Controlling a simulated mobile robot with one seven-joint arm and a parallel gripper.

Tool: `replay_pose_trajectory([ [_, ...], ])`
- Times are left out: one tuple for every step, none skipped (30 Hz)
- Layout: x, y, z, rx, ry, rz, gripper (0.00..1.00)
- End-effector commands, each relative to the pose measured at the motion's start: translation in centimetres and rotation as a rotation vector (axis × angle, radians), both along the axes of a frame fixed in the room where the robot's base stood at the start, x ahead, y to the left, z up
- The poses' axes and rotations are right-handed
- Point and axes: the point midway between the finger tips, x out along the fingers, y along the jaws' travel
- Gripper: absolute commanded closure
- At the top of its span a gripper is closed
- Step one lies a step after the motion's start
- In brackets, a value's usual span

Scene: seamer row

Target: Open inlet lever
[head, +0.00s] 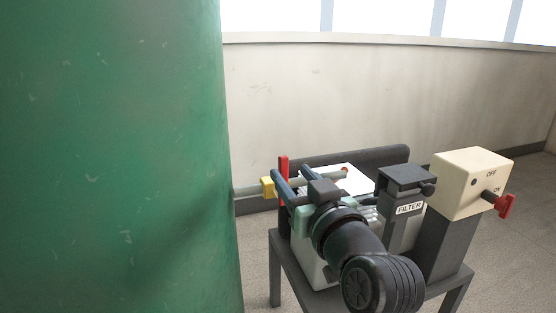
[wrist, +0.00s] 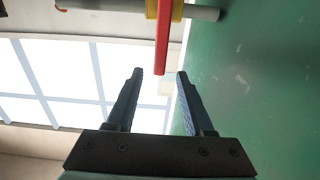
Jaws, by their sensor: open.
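The inlet lever is a red bar (head: 284,164) standing upright in the head view, beside a yellow valve body (head: 267,187) on a grey pipe. In the wrist view the red lever (wrist: 162,38) runs crosswise to the pipe, from the yellow valve body (wrist: 178,10) down towards my fingers. My gripper (wrist: 160,74) is open and empty. The lever's free end appears in line with the gap between the fingertips; I cannot tell how far in depth. In the head view my gripper (head: 281,181) is close by the lever, with my wrist partly hiding the machine behind.
A large green tank (head: 110,150) fills the left and stands close to my right finger in the wrist view. A dark table (head: 290,272) carries a box labelled FILTER (head: 408,208) and a cream switch box (head: 470,180) with a red handle (head: 505,206). A wall stands behind.

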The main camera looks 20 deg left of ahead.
Motion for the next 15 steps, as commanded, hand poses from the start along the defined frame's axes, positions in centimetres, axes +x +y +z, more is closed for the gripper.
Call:
replay_pose_trajectory([
  [1.0, 0.9, -0.2, -0.005, -0.002, 0.003, 0.47],
  [1.5, 1.1, -0.2, -0.005, -0.002, 0.002, 0.47],
  [2.1, 1.6, -0.2, -0.004, -0.001, 0.003, 0.47],
  [2.6, 2.0, -0.2, -0.003, -0.002, 0.003, 0.47],
  [3.1, 2.3, -0.2, -0.002, -0.002, 0.002, 0.47],
  [3.7, 2.7, -0.2, -0.002, -0.002, 0.002, 0.47],
  [4.1, 2.9, -0.2, -0.002, -0.002, 0.002, 0.47],
  [4.5, 3.1, -0.1, -0.003, -0.003, 0.001, 0.47],
  [5.0, 3.5, -0.1, -0.002, -0.002, 0.001, 0.47],
  [5.3, 3.7, -0.1, -0.003, -0.003, 0.001, 0.47],
  [5.6, 3.9, -0.1, -0.001, -0.002, 0.0, 0.47],
  [6.0, 4.1, -0.1, -0.001, -0.003, 0.0, 0.47],
  [6.2, 4.2, -0.1, -0.001, -0.002, 0.0, 0.47],
  [6.4, 4.4, -0.1, -0.001, -0.002, 0.0, 0.47],
  [6.6, 4.6, 0.0, -0.001, -0.002, 0.0, 0.47],
])
